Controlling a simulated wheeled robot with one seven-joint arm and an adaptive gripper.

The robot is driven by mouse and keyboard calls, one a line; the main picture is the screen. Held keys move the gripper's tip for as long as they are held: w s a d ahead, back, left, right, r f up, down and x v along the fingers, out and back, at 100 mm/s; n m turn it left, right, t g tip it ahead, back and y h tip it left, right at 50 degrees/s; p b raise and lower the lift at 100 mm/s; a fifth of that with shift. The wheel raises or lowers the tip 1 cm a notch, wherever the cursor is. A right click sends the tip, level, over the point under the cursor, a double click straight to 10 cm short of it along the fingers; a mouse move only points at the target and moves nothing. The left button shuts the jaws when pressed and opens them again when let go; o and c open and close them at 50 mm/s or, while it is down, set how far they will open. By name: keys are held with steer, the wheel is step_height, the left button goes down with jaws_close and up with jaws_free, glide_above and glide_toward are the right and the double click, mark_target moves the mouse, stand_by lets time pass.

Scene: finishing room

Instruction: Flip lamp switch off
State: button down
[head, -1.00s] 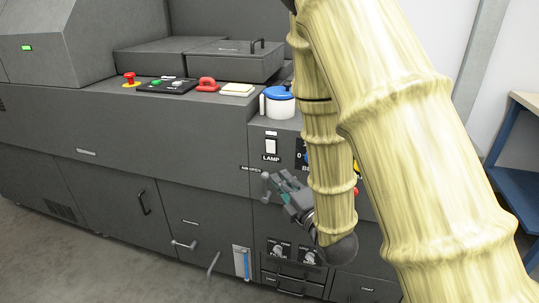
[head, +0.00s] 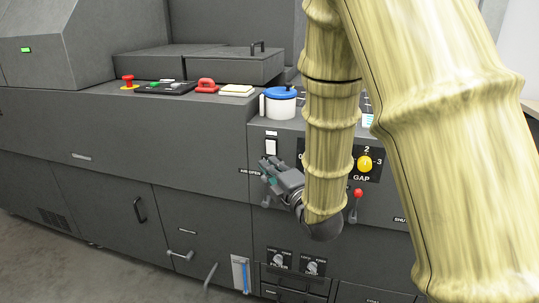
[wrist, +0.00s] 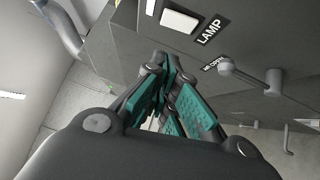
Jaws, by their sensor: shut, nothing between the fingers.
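The lamp switch (head: 271,146) is a white rectangular rocker on the dark grey machine's front panel, left of my arm in the head view. In the wrist view the lamp switch (wrist: 179,21) is at the top, beside its LAMP label (wrist: 212,29). My gripper (head: 267,167) is shut and empty, just below the switch in the head view. In the wrist view my gripper (wrist: 166,66) has its teal-padded fingers together, tips pointing toward the panel a little below the switch. I see no contact with the switch. Which way the rocker is tipped is unclear.
An AIR-OPEN lever (wrist: 246,78) is close to the fingers. A yellow GAP dial (head: 365,163) and a red-knobbed lever (head: 358,194) are right of my arm. A blue-lidded pot (head: 280,103) stands on the ledge above the switch.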

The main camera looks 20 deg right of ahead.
mark_target(269, 152)
steer(key=shift+w+d+r, duration=0.15)
steer(key=shift+w+d, duration=0.1)
steer(key=shift+w, duration=0.8)
steer(key=shift+w+d+r, duration=0.1)
steer(key=shift+w+d, duration=0.2)
steer(key=shift+w, duration=0.8)
steer(key=shift+w+d+r, duration=0.15)
steer(key=shift+w+d, duration=0.1)
steer(key=shift+w, duration=0.8)
